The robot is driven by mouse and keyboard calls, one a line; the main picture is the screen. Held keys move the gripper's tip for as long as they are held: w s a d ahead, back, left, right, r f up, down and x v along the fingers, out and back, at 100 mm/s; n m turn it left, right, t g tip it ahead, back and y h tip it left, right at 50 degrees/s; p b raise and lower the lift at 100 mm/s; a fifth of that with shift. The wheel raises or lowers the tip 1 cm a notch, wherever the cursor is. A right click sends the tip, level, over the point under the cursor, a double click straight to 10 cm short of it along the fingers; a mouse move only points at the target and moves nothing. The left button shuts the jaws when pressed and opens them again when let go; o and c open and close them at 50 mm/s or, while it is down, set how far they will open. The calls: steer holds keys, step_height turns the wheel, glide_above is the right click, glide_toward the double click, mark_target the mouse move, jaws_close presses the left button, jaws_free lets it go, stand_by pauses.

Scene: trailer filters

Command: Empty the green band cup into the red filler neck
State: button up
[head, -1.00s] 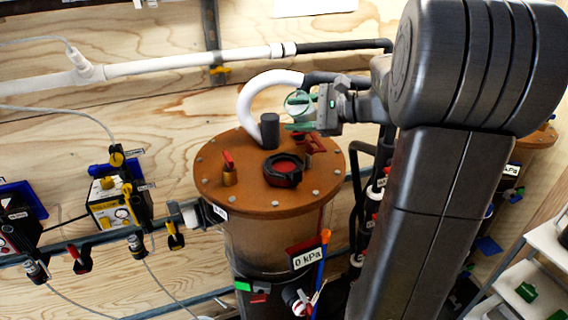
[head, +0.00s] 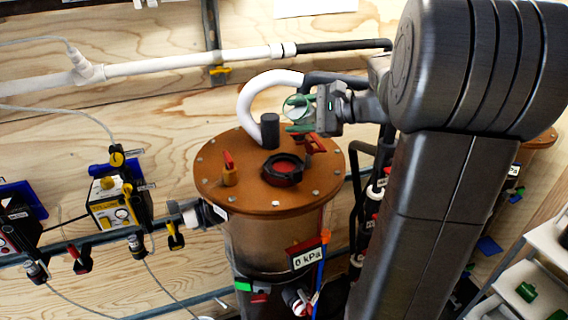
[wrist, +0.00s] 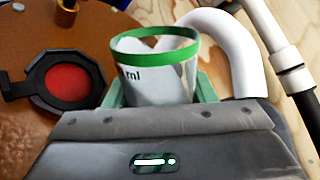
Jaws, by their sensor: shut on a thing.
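The green band cup (wrist: 160,68) is a clear cup with a green band at its rim and "ml" lettering, in the wrist view. My gripper (wrist: 158,98) is shut on it, with green fingers at both sides. In the head view the gripper (head: 303,113) holds the cup (head: 297,108) above the back right of the brown tank lid, and it is partly hidden. Its contents cannot be made out. The red filler neck (head: 284,168) is a red disc in a black ring on the lid; it also shows left of the cup in the wrist view (wrist: 71,88).
The brown lid (head: 234,193) carries a dark upright cylinder (head: 270,131), a brass fitting with red lever (head: 229,170) and another red lever (head: 314,143). A white curved pipe (head: 250,99) rises behind. A 0 kPa display (head: 306,257) hangs on the tank front.

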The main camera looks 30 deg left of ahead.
steer(key=shift+f+n+b, duration=0.15)
steer(key=shift+n+b, duration=0.15)
steer(key=shift+n, duration=0.1)
steer(key=shift+w+r+n+t+b, duration=0.1)
steer(key=shift+r+n+t+b, duration=0.4)
steer(key=shift+b, duration=0.2)
stand_by(0.9)
steer(key=shift+f+n+t+h+b, duration=0.4)
steer(key=shift+f+n+t+b, duration=0.15)
steer(key=shift+b, duration=0.9)
steer(key=shift+s+r+n+t+b, duration=0.45)
steer(key=shift+s+r+n+b, duration=0.05)
steer(key=shift+n+b, duration=0.2)
stand_by(1.3)
steer(key=shift+s+a+f+n+t+b, duration=0.15)
steer(key=shift+f+n+t+b, duration=0.25)
steer(key=shift+b, duration=0.9)
steer(key=shift+s+r+n+t+b, duration=0.15)
steer(key=shift+r+n+t+b, duration=0.15)
steer(key=shift+n+b, duration=0.2)
stand_by(0.7)
